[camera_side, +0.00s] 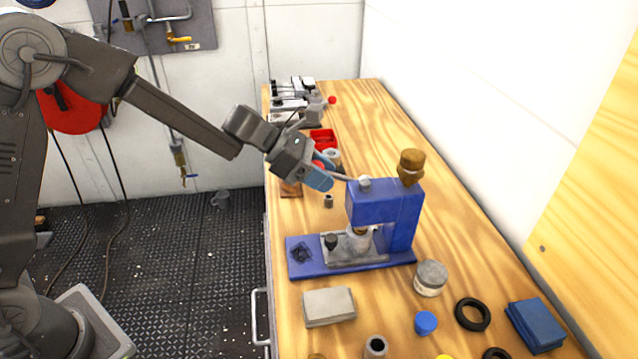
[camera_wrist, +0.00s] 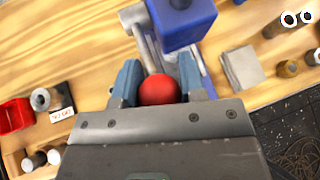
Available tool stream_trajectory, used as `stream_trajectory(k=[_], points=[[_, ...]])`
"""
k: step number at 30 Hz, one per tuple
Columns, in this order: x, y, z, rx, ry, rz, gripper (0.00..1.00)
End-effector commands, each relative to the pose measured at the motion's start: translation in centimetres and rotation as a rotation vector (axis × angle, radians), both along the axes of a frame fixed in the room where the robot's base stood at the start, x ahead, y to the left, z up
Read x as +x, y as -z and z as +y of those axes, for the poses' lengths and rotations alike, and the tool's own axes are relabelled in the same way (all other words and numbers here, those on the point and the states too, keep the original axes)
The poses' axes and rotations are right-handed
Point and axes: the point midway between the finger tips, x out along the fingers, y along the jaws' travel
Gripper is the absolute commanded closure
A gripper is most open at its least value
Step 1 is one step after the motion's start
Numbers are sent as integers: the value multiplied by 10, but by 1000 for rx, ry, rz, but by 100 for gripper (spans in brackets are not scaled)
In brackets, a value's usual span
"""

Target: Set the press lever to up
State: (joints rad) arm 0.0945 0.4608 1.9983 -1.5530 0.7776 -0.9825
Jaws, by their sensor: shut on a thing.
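The blue press (camera_side: 385,205) stands on the wooden bench, its base plate reaching left under the head. Its grey lever rod (camera_side: 345,178) runs left from the pivot on top of the head, close to level and tilted slightly up toward its outer end. The lever ends in a red ball knob (camera_wrist: 159,90), mostly hidden by the fingers in the side view. My gripper (camera_side: 321,171) has its blue fingers on either side of the knob and is shut on it. In the wrist view, the knob sits between the fingertips, with the rod (camera_wrist: 150,52) leading away to the press head (camera_wrist: 182,20).
A grey block (camera_side: 328,306), a grey-lidded jar (camera_side: 431,277), black rings (camera_side: 472,314) and a blue box (camera_side: 535,325) lie in front. A red bin (camera_side: 322,139) and a toggle clamp (camera_side: 292,100) stand farther back.

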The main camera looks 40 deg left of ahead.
Motion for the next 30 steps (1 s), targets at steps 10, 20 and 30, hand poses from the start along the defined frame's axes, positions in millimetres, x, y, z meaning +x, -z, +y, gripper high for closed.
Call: stream_trajectory(k=[10, 20, 30], points=[[11, -25, -11, 19, 1, 18, 100], [18, -35, -17, 16, 0, 19, 100], [19, -37, -19, 15, 0, 18, 100]])
